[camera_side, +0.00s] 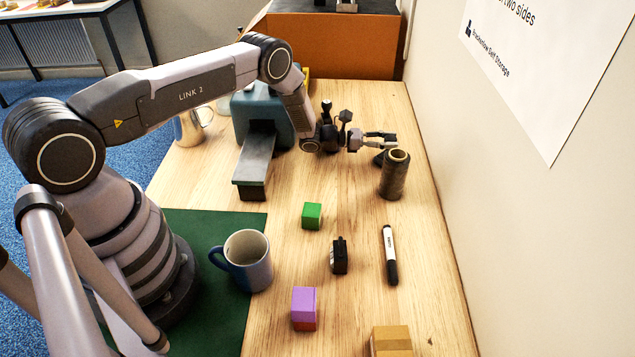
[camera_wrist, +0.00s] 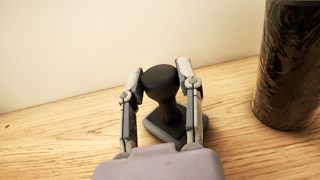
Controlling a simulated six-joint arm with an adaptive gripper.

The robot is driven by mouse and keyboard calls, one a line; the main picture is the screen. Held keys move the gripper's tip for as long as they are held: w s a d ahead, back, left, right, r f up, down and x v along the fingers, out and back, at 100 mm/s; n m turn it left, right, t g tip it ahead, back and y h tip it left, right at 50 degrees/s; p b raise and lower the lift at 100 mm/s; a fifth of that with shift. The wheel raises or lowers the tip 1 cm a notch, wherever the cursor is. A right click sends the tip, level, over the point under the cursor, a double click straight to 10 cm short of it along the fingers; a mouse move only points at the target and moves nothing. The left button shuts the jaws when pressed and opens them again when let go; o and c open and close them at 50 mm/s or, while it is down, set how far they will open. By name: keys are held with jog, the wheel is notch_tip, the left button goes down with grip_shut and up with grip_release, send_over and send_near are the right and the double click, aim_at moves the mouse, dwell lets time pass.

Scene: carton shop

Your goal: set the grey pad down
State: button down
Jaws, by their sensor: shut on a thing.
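The grey pad (camera_wrist: 160,128) is a dark grey piece with a flat base and a round knob handle on top. My gripper (camera_wrist: 162,76) is shut on it, with one finger on each side of the knob. In the side view my gripper (camera_side: 384,140) reaches level across the far end of the table, and the pad's dark base (camera_side: 379,158) shows just below the fingers. The pad looks about upright. Its base is at or very near the wood; I cannot tell whether it touches.
The wall is just beyond. Nearer are a green cube (camera_side: 312,216), a black clip-like item (camera_side: 339,256), a marker (camera_side: 389,256) and a blue mug (camera_side: 248,262). A grey-topped machine (camera_side: 258,158) stands left.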

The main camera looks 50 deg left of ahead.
jog(key=c, duration=0.7)
grip_release()
jog(key=shift+o, duration=0.2)
